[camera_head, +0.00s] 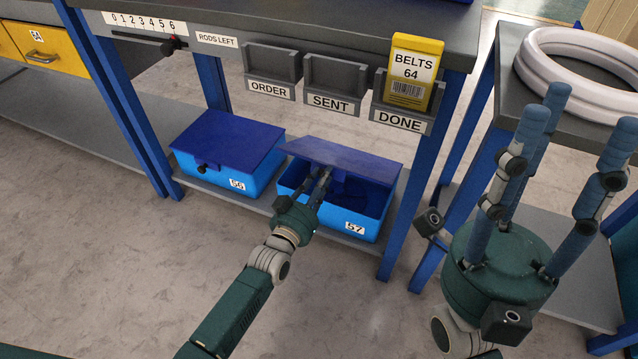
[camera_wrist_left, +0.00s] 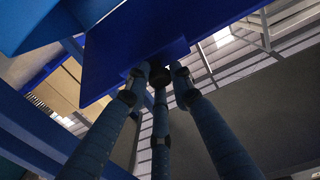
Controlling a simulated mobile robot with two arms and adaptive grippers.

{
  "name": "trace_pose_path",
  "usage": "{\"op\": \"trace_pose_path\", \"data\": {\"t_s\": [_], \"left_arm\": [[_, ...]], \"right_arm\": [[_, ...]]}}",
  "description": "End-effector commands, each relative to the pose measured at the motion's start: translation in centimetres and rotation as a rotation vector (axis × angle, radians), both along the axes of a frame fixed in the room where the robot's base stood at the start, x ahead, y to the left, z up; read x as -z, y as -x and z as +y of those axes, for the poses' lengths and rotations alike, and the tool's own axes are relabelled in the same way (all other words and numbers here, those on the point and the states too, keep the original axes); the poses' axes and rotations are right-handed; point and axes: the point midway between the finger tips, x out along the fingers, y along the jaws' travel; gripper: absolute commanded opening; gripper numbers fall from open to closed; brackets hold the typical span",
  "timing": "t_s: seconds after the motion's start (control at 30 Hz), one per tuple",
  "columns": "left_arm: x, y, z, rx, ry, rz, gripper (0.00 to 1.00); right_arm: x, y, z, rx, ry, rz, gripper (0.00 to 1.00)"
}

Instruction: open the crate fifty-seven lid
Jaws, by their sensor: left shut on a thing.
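Crate 57 (camera_head: 375,222) is a bright blue box with a white "57" label on the lower shelf. Its dark blue lid (camera_head: 345,157) is raised and tilted at the front, with the dark inside showing below. My left gripper (camera_head: 324,178) is at the lid's front edge, its fingers shut on the dark lid knob. In the left wrist view the fingers (camera_wrist_left: 158,78) close around the knob (camera_wrist_left: 160,75) at the edge of the blue lid (camera_wrist_left: 130,45). My right gripper (camera_head: 575,120) is open and empty at the right, fingers spread and pointing up.
Closed crate 56 (camera_head: 222,178) stands directly left of crate 57. Above hang the ORDER, SENT and DONE bins, with a yellow BELTS 64 card (camera_head: 412,72) in DONE. A blue table leg (camera_head: 405,230) stands right of crate 57. White rings (camera_head: 535,70) lie on the right table.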

Motion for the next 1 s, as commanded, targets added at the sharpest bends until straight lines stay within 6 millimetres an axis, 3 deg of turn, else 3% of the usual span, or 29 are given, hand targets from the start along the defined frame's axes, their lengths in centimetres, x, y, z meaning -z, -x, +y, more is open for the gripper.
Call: {"op": "trace_pose_path", "data": {"t_s": [0.03,0.27,0.87,0.9,0.97,1.0], "left_arm": [[-1.7,-0.4,-0.2,0.000,0.004,-0.010,0.00],[-3.5,-1.5,-0.6,0.000,0.004,-0.010,0.00],[-4.0,-2.0,-0.8,0.001,0.003,-0.009,0.00],[-4.0,-2.0,-0.8,0.001,0.003,-0.009,0.30],[-3.9,-2.0,-0.8,0.001,0.003,-0.008,0.41],[-3.9,-2.0,-0.8,0.001,0.003,-0.008,0.41]], "right_arm": [[-0.2,0.1,0.0,-0.001,-0.001,0.023,0.40],[-1.7,0.1,-0.1,-0.001,-0.002,0.017,0.40],[-2.1,0.1,0.0,-0.001,-0.001,0.017,0.40],[-2.1,0.1,0.0,-0.002,-0.001,0.017,0.40],[-2.1,0.1,0.0,-0.002,-0.001,0.017,0.40],[-2.1,0.1,0.0,-0.002,-0.001,0.017,0.40]]}}
